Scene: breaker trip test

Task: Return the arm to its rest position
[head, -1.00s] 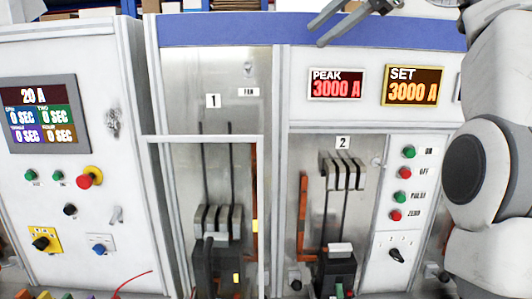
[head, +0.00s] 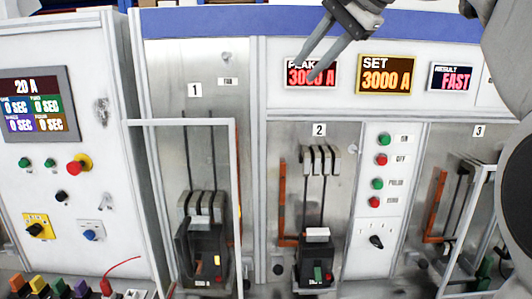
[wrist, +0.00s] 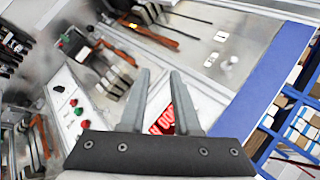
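My gripper (head: 328,50) is at the top of the head view, in front of the upper panel, with one finger overlapping the PEAK display (head: 311,74). In the wrist view my gripper (wrist: 162,98) has its two fingers apart with nothing between them, so it is open and empty. My arm comes in from the upper right of the head view. Whether the gripper touches the panel cannot be told, but the wrist view shows the panel beyond the fingertips.
The cabinet has breaker bay 1 (head: 203,240) behind an open framed door, bay 2 (head: 316,260) and bay 3 (head: 455,215). Buttons (head: 381,160) sit right of bay 2. The SET display (head: 387,74) reads 3000 A; the RESULT display (head: 451,78) reads FAST. A control panel (head: 41,104) stands left.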

